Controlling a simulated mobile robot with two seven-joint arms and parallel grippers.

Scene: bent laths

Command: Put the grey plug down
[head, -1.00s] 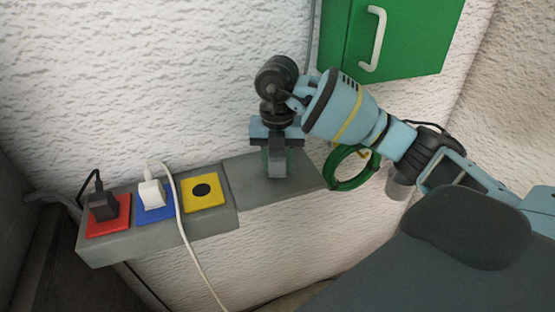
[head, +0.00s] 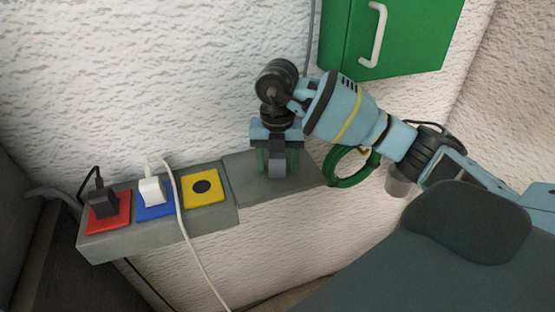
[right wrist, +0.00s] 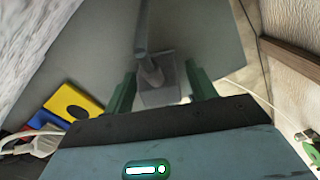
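The grey plug (head: 277,160) is at the bare right part of the grey ledge (head: 244,182), and appears to rest on its top. In the right wrist view the plug (right wrist: 158,94) shows as a grey block with a thick grey cord. My right gripper (head: 278,165) is above the ledge, pointing down. Its green fingers (right wrist: 163,88) stand on either side of the plug with narrow gaps, so it is open around the plug. The plug's underside is hidden. My left gripper is not in view.
Left on the ledge are a red socket (head: 118,222) with a black plug (head: 103,202), a blue socket (head: 154,212) with a white plug (head: 152,190), and an empty yellow socket (head: 202,195). A green cabinet (head: 420,45) and a green cable coil (head: 350,182) are to the right.

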